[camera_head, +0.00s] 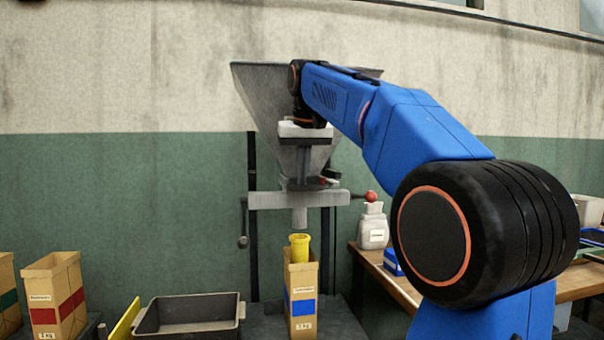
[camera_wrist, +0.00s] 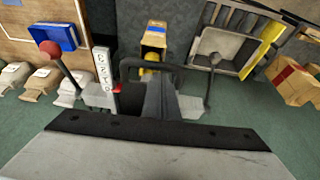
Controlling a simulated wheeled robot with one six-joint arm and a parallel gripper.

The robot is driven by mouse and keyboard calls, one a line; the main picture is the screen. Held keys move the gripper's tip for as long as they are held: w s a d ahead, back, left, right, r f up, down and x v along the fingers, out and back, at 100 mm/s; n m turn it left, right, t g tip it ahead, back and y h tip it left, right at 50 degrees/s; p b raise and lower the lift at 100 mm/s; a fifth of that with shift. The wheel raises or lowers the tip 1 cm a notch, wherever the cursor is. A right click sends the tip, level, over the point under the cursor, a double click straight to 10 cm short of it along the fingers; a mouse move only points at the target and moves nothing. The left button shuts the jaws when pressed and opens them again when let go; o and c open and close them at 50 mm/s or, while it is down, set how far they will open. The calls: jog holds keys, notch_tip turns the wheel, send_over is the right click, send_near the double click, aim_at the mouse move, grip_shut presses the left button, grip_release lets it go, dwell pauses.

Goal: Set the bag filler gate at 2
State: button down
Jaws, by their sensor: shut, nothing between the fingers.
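The bag filler is a grey hopper (camera_head: 262,95) above a pale crossbar (camera_head: 270,200) with a short spout (camera_head: 299,217). A lever with a red knob (camera_head: 371,196) sticks out at the crossbar's right end; the knob also shows in the wrist view (camera_wrist: 50,48). There a white upright scale (camera_wrist: 102,68) bears small marks too blurred to read surely, with a red pointer (camera_wrist: 117,88) near its lower end. My gripper (camera_head: 303,177) points down in front of the hopper, just above the crossbar. Its fingers (camera_wrist: 164,85) are shut and empty, apart from the red knob.
An open paper bag (camera_head: 302,290) with a yellow piece (camera_head: 299,246) in its mouth stands under the spout. A crank (camera_head: 243,241) hangs at the crossbar's left.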

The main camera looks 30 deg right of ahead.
jog(key=s, duration=0.2)
jog(key=s+a, duration=0.1)
jog(key=shift+s+a, duration=0.1)
jog(key=shift+s, duration=0.3)
dwell(0.3)
